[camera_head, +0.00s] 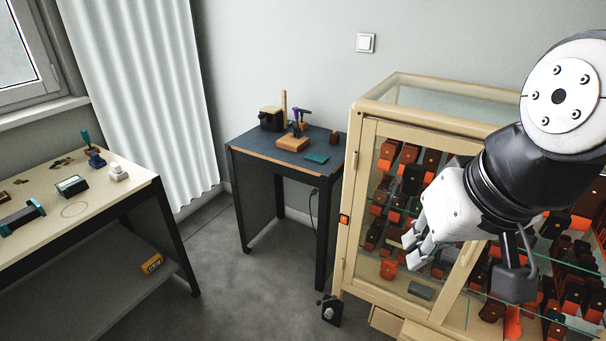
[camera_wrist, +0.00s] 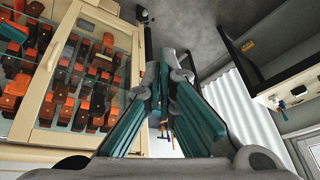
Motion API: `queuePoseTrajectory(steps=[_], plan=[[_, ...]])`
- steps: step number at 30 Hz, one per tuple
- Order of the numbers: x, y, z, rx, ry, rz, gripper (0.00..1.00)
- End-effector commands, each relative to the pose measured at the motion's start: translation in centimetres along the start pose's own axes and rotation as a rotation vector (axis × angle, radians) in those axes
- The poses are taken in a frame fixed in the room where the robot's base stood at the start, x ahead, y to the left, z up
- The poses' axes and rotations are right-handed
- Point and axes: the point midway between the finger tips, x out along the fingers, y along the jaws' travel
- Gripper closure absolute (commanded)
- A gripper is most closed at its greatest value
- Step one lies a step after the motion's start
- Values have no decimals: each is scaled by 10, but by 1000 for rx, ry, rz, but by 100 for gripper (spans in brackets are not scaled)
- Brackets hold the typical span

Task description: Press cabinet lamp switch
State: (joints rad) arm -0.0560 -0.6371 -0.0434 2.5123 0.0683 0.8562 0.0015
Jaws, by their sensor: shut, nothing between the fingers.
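The lamp switch appears to be a small orange square (camera_head: 345,220) on the left front post of the pale wooden display cabinet (camera_head: 362,190). My gripper (camera_head: 411,250) is shut and empty. In the head view it shows in front of the cabinet's glass door, right of the switch and a little lower, apart from it. In the wrist view my gripper (camera_wrist: 172,62) shows its teal-padded fingers converging at the tips, with the cabinet (camera_wrist: 88,12) to the left. I cannot make out the switch in that view.
A small dark table (camera_head: 258,152) with tools stands left of the cabinet. A workbench (camera_head: 112,205) stands at far left. A black device (camera_head: 331,311) is by the cabinet's foot. A white wall switch (camera_head: 366,43) is above. Floor between the tables is clear.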

Motion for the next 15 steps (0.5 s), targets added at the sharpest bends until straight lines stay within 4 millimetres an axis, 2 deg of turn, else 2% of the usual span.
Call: queuePoseTrajectory(steps=[8,11,15], plan=[[58,-20,-51,69,43,-91,100],[90,-30,-77,115,70,-125,100],[155,-42,-121,209,120,-156,100]])
